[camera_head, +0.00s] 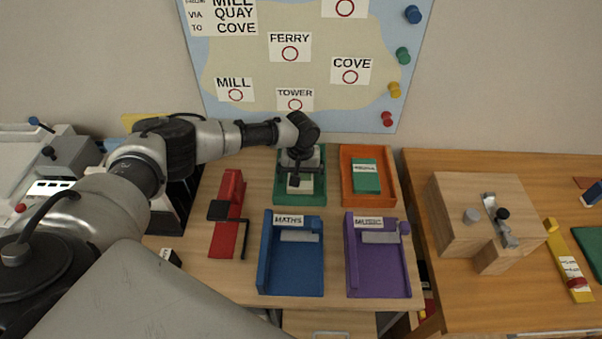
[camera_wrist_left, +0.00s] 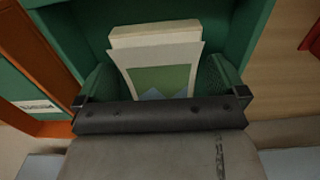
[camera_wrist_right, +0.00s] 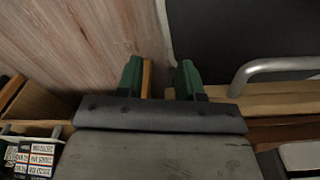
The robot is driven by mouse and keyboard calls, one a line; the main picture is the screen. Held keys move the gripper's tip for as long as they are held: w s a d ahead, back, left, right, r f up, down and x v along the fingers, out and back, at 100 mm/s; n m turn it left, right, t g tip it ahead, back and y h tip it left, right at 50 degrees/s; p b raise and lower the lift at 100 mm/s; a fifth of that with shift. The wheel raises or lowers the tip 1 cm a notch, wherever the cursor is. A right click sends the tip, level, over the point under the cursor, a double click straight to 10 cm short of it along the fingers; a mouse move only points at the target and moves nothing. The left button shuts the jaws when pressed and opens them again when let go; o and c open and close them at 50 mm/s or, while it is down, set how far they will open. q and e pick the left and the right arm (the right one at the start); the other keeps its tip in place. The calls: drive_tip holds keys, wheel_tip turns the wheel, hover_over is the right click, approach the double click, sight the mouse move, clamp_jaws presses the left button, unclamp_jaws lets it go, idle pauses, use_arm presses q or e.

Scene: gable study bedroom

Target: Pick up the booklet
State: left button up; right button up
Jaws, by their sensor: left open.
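A cream booklet (camera_head: 300,184) with a green and blue picture on its cover lies in the green tray (camera_head: 312,199) at the back of the desk. In the left wrist view the booklet (camera_wrist_left: 163,80) lies in the tray, with a cream edge showing beyond it. My left gripper (camera_head: 299,175) is over the green tray. It is open, with one finger on each side of the booklet; whether they touch it is unclear. My right gripper (camera_wrist_right: 159,72) shows only in its wrist view, its fingers apart, with no held object visible.
An orange tray (camera_head: 391,189) with a green booklet (camera_head: 366,175) stands right of the green tray. A blue tray (camera_head: 291,270) and a purple tray (camera_head: 380,272) stand in front. A red tool (camera_head: 226,220) lies left. A wooden block (camera_head: 465,215) stands on the right table.

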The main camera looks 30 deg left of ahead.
use_arm(q)
drive_tip(key=c, duration=0.9)
